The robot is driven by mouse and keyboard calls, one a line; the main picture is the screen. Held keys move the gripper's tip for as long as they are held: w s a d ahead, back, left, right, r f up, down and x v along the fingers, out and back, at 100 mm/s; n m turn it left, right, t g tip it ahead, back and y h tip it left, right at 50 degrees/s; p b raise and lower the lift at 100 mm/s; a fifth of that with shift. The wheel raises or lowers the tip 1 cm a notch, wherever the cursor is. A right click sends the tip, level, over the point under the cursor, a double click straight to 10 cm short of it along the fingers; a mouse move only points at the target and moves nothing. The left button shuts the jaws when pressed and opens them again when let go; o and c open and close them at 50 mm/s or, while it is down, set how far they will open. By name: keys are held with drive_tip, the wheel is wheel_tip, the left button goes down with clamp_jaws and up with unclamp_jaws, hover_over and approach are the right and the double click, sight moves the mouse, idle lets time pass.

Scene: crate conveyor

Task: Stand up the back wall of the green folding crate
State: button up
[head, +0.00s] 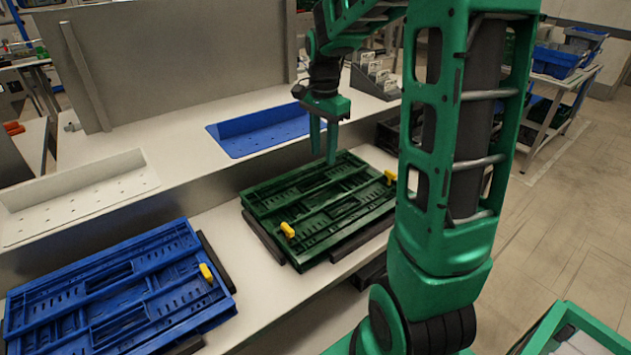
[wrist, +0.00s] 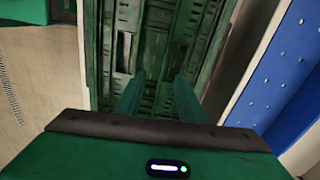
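The green folding crate (head: 310,222) lies folded flat on the light bench in the head view, with yellow latches (head: 288,230) on its left and right sides. Its walls lie folded down inside. It also shows in the wrist view (wrist: 150,45), running up the picture. My gripper (head: 323,138) points down at the crate's far edge. Its two fingers (wrist: 158,98) are apart, with nothing seen between them. I cannot tell whether the fingertips touch the crate.
A folded blue crate (head: 110,295) lies on the bench to the left. Behind, a raised shelf holds a blue tray (head: 260,132) and a white tray (head: 80,195). A grey panel (head: 180,50) stands at the back. Dark strips (head: 262,238) flank the green crate.

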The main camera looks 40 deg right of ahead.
sight(318, 185)
drive_tip(key=shift+m, duration=0.4)
drive_tip(key=f, duration=0.3)
drive_tip(key=w+f, duration=0.1)
drive_tip(key=f, duration=0.7)
drive_tip(key=shift+w+f, duration=0.15)
drive_tip(key=shift+w, duration=0.25)
